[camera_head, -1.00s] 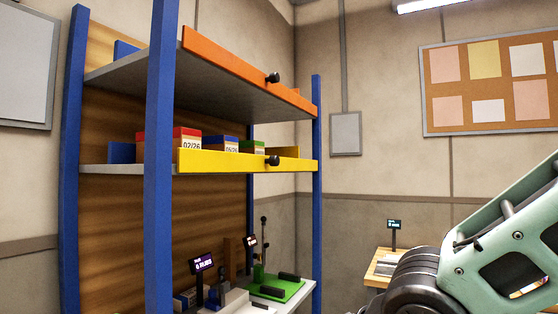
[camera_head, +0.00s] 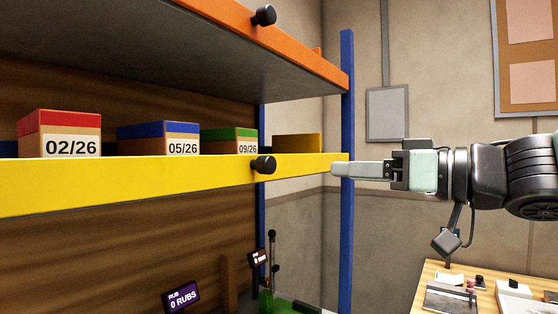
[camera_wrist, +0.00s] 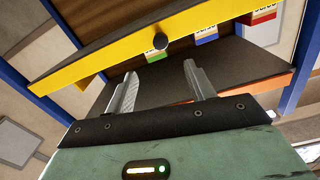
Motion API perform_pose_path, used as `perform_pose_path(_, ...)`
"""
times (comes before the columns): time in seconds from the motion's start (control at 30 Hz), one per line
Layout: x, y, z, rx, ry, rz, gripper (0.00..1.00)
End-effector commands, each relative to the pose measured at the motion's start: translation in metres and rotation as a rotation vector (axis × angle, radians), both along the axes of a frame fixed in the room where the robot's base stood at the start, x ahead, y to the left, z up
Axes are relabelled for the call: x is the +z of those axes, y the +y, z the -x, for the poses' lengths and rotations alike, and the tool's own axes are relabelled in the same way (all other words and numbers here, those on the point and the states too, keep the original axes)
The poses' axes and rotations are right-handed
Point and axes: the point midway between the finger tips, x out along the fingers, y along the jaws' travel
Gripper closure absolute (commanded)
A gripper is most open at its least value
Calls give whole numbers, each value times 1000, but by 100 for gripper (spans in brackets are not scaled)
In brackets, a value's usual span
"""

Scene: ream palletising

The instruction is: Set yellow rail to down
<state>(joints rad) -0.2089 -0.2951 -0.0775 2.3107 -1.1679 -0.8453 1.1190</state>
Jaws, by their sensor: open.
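The yellow rail (camera_head: 150,181) runs along the front edge of the middle shelf and hides the bottoms of the boxes behind it. A black knob (camera_head: 263,165) sticks out from its face. In the wrist view, the yellow rail (camera_wrist: 110,66) and its knob (camera_wrist: 160,41) lie beyond my fingertips. My gripper (camera_head: 338,169) is at the rail's height, near its right end and in front of the blue post, to the right of the knob. In the wrist view my gripper (camera_wrist: 160,82) is open and empty, its two fingers apart and clear of the knob.
Above is a shelf with an orange rail (camera_head: 300,55) and its own black knob (camera_head: 263,15). Red (camera_head: 60,132), blue (camera_head: 160,137) and green (camera_head: 230,140) topped boxes stand behind the yellow rail. A blue post (camera_head: 346,240) stands at the shelf's right end. A wooden table (camera_head: 440,272) is lower right.

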Motion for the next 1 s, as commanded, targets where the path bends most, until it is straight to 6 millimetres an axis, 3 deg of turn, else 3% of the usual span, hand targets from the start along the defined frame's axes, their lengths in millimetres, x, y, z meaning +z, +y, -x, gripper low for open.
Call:
perform_pose_path(0.27,5,14,-9,17,-1,-6,46)
perform_pose_path(0.8,5,101,-77,17,1,-5,46)
perform_pose_path(1.0,5,126,-96,16,-1,-6,46)
